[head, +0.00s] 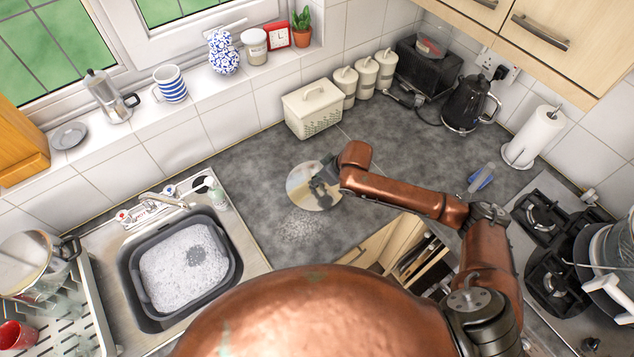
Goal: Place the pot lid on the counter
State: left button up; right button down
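A round, shiny pot lid (301,188) is at the counter (250,165), right of the sink, in the head view. It is on the worktop or just above it; I cannot tell which. My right gripper (322,184) is at the lid's right part, with its dark fingers over or against it. The fingers hide that part of the lid and any knob there. I cannot tell whether they are closed on it. My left gripper is not in view.
White suds (301,225) lie on the counter in front of the lid. A foamy grey basin (236,265) sits in the sink at left. A cream bread bin (313,108) stands behind the lid. A blue-handled brush (481,180) lies at right near the hob (530,255).

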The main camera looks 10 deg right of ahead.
jog(key=shift+w+f, duration=0.35)
jog(key=shift+w+f+p, duration=0.1)
jog(key=shift+f+p, duration=0.2)
jog(key=shift+f, duration=1.35)
jog(key=shift+f, duration=0.1)
jog(key=c, duration=1.8)
grip_release()
jog(key=shift+o, duration=0.2)
